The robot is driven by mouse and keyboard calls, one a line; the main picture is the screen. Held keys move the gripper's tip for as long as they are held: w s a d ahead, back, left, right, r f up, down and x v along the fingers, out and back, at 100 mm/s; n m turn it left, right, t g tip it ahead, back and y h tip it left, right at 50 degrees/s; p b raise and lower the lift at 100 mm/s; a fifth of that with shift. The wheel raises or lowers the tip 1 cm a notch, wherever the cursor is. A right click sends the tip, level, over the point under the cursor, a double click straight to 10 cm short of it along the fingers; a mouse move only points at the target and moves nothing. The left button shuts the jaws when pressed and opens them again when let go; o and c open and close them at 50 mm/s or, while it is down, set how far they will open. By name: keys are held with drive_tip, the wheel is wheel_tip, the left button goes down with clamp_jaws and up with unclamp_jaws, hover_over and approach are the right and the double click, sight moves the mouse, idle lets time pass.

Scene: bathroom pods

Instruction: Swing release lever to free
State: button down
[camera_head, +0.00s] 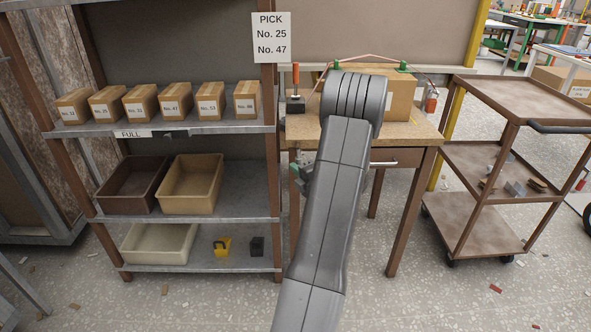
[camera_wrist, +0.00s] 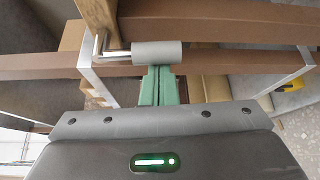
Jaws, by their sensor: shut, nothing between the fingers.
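My gripper (camera_wrist: 159,72) shows in the wrist view with its two green fingers together and nothing between them. The fingertips are right at the lower edge of a grey cylindrical grip (camera_wrist: 157,53) on a bent metal rod (camera_wrist: 102,48); I cannot tell whether they touch it. This grip looks like a lever handle, beside a wooden edge. In the head view my arm hides most of the area around the gripper. A black block with an upright orange handle (camera_head: 295,75) stands on the wooden table's left part.
The wooden table (camera_head: 425,132) carries a cardboard box (camera_head: 400,100), partly behind my arm. A shelf rack (camera_head: 230,125) with small boxes and bins stands close on the left. A brown cart (camera_head: 480,92) stands on the right. Open floor (camera_head: 370,300) lies in front.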

drive_tip(key=shift+d+n+p, duration=0.25)
drive_tip(key=shift+n+p, duration=0.05)
drive_tip(key=shift+n, duration=0.1)
drive_tip(key=d+n+g+h+p, duration=0.1)
drive_tip(key=d+n, duration=0.1)
drive_tip(key=d+r+n+g+h+p, duration=0.1)
drive_tip(key=d+n+h+p, duration=0.1)
drive_tip(key=n, duration=0.1)
drive_tip(key=shift+r+h, duration=0.2)
drive_tip(key=shift+h, duration=0.1)
idle(0.3)
drive_tip(key=shift+r+p, duration=0.1)
drive_tip(key=shift+p, duration=0.2)
idle(0.4)
